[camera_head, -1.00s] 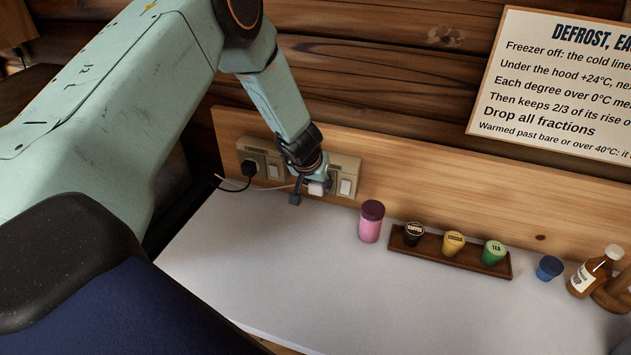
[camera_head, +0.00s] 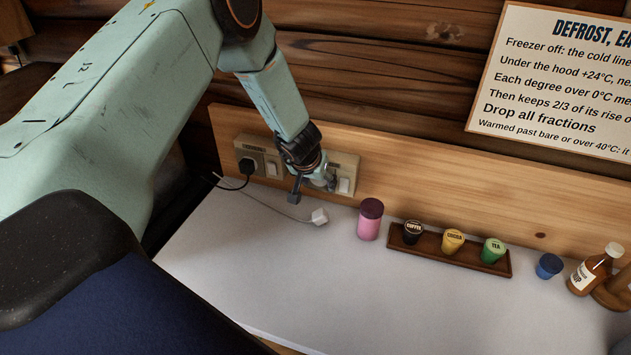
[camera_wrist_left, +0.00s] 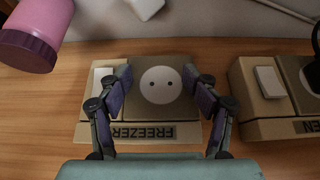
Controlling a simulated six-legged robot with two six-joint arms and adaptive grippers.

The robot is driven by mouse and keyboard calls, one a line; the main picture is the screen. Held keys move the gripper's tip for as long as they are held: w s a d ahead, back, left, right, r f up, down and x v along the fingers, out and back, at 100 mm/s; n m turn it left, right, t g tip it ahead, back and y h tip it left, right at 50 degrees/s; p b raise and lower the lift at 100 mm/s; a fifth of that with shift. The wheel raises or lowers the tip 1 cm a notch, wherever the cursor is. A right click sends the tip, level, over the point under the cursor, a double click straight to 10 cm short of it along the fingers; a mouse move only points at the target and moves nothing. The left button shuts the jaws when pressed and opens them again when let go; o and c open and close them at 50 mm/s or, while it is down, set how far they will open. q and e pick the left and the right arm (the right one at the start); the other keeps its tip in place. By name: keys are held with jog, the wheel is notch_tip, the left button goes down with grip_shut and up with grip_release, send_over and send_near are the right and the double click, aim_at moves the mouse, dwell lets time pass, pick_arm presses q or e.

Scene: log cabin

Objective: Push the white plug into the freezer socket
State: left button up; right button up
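The white plug (camera_head: 320,216) lies on the grey counter with its white cord running left; part of it shows at the top of the left wrist view (camera_wrist_left: 147,7). The freezer socket (camera_wrist_left: 160,85) is a round white face with two dark holes and no plug in it, on a beige plate labelled FREEZER. My left gripper (camera_head: 314,193) is open and empty in front of this plate; in the left wrist view its fingers (camera_wrist_left: 163,90) stand apart on either side of the socket. In the head view the arm mostly hides the socket. My right gripper is not in view.
A second socket plate (camera_head: 258,158) to the left holds a black plug (camera_head: 247,167). A pink jar (camera_head: 370,219) stands right of the white plug. Farther right are a wooden tray (camera_head: 465,263) of small tubs, a blue tub (camera_head: 549,266) and a bottle (camera_head: 594,272). The front counter is clear.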

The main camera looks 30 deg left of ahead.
pick_arm(q)
jog(key=shift+w+a+r, duration=0.25)
jog(key=shift+w+r, duration=0.45)
jog(key=shift+r, duration=0.1)
jog(key=s+d+r, duration=0.1)
jog(key=s+r, duration=0.4)
jog(key=shift+r, duration=0.2)
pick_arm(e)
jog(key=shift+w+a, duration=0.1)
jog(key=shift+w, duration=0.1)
pick_arm(q)
jog(key=shift+w+d+f, duration=0.1)
jog(key=shift+d, duration=0.05)
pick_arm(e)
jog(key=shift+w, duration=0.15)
pick_arm(q)
jog(key=shift+s+d, duration=0.1)
jog(key=shift+s, duration=0.15)
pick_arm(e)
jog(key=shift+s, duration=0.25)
